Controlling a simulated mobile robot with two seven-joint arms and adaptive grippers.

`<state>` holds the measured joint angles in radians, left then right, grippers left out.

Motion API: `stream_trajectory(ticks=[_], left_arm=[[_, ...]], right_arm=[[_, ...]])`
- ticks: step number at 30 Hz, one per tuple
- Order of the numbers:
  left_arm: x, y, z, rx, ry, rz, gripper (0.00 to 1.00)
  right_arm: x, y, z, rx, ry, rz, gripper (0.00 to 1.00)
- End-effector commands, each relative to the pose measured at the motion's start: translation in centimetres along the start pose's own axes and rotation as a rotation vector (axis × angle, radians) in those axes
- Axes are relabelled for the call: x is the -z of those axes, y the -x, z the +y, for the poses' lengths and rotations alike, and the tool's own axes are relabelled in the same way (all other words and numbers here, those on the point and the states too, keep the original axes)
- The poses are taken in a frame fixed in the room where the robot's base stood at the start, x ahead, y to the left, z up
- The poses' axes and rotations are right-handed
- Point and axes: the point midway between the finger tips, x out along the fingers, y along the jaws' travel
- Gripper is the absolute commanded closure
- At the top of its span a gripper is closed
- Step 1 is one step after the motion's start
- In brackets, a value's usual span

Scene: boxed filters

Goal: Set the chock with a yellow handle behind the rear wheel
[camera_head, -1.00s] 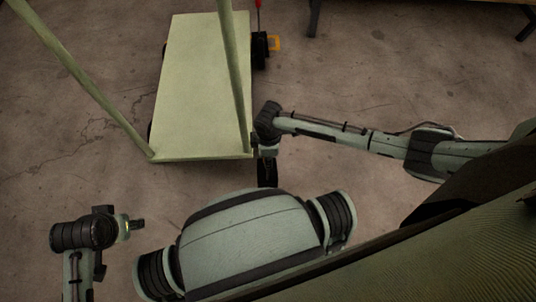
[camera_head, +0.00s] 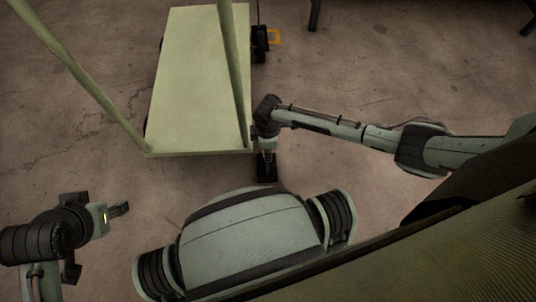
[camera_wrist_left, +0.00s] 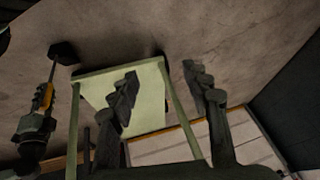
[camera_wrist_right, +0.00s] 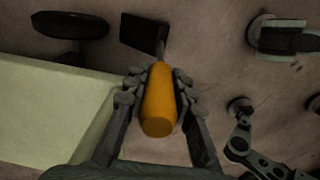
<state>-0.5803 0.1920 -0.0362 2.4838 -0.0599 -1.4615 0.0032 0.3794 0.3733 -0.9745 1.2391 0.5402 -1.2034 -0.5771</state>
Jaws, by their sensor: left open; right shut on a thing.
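My right gripper (camera_wrist_right: 158,95) is shut on the orange-yellow handle (camera_wrist_right: 160,100) of a chock. The chock's black block (camera_wrist_right: 143,33) is at the handle's far end, beside a dark wheel (camera_wrist_right: 70,25) with a small gap in the right wrist view. In the head view the black block (camera_head: 266,167) shows below the right gripper (camera_head: 266,148), just off the cart's near right corner. I cannot tell whether it touches the floor. The left wrist view also shows the handle (camera_wrist_left: 42,97). My left gripper (camera_head: 118,208) is open and empty, left of and nearer than the cart.
The pale green cart deck (camera_head: 195,85) has two upright handle posts (camera_head: 75,75). A dark wheel (camera_head: 258,42) with a yellow part (camera_head: 275,37) shows at its far right side. Dark legs (camera_head: 315,14) stand at the back. The floor (camera_head: 400,80) to the right is clear.

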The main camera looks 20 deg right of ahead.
Motion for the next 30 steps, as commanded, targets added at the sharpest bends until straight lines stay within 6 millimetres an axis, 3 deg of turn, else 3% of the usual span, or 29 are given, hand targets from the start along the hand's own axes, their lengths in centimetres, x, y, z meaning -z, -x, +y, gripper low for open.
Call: stream_trajectory(ticks=[30], left_arm=[[8.9,0.9,4.5,-0.093,-0.011,0.403,0.52]], right_arm=[[0.1,-0.1,4.3,-0.004,-0.001,0.003,1.0]])
